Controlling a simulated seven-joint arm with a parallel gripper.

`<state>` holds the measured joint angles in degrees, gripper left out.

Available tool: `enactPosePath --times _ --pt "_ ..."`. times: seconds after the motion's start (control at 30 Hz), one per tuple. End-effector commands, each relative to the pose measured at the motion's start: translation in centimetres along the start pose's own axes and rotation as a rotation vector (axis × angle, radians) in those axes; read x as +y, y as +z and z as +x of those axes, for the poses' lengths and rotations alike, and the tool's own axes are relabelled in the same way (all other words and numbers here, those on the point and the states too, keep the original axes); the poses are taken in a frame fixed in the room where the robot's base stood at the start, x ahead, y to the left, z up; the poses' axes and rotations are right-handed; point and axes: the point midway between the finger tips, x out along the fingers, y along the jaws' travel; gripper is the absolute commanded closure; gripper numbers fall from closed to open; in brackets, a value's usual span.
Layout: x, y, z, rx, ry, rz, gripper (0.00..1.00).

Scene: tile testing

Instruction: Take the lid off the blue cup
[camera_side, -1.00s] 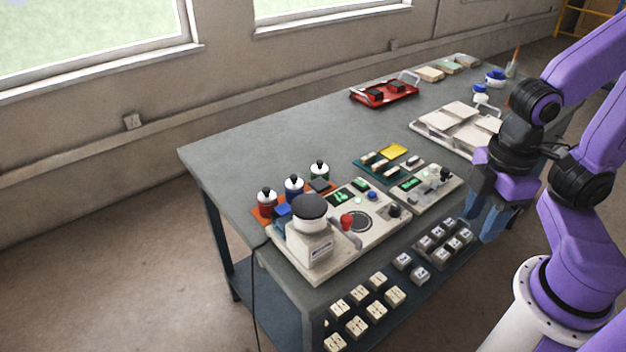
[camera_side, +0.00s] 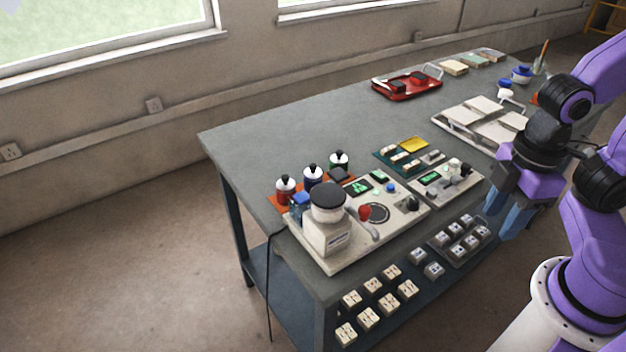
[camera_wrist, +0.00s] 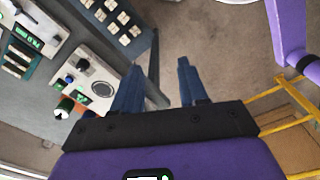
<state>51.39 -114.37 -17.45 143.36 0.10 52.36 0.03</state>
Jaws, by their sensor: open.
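The blue cup (camera_side: 313,179) stands upright on an orange mat (camera_side: 276,204) at the left part of the table in the side view. A white lid (camera_side: 313,169) with a black knob sits on it. A red cup (camera_side: 286,190) and a green cup (camera_side: 339,161) with similar lids stand on either side of it. My gripper (camera_side: 501,224) is open and empty, beyond the table's front edge at the right, far from the cups. In the wrist view its two blue fingers (camera_wrist: 160,66) are spread, pointing past the table edge towards the floor.
A cream machine with a black round top (camera_side: 328,195) stands in front of the cups. Control boxes (camera_side: 447,184) and a green tray of small tiles (camera_side: 384,164) lie to the right. A red tray (camera_side: 407,95) stands farther back. The table's back left is clear.

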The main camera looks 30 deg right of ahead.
Motion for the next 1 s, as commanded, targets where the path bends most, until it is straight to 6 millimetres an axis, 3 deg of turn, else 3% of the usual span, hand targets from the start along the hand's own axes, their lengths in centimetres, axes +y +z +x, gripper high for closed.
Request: enactPosePath --times 0.23,0.27,0.33,0.67,0.77,1.0 --pt "0.0 0.0 0.0 0.000 0.000 0.000 0.57" --pt "0.0 0.0 0.0 0.000 0.000 0.000 0.54" --pt "0.0 0.0 0.0 0.000 0.000 0.000 0.31" --pt "0.1 -0.3 -0.1 0.000 0.000 -0.004 0.30" --pt "0.7 -1.7 -0.5 0.000 0.001 -0.024 0.30" --pt "4.8 -8.8 -2.4 -0.002 0.005 -0.149 0.30"
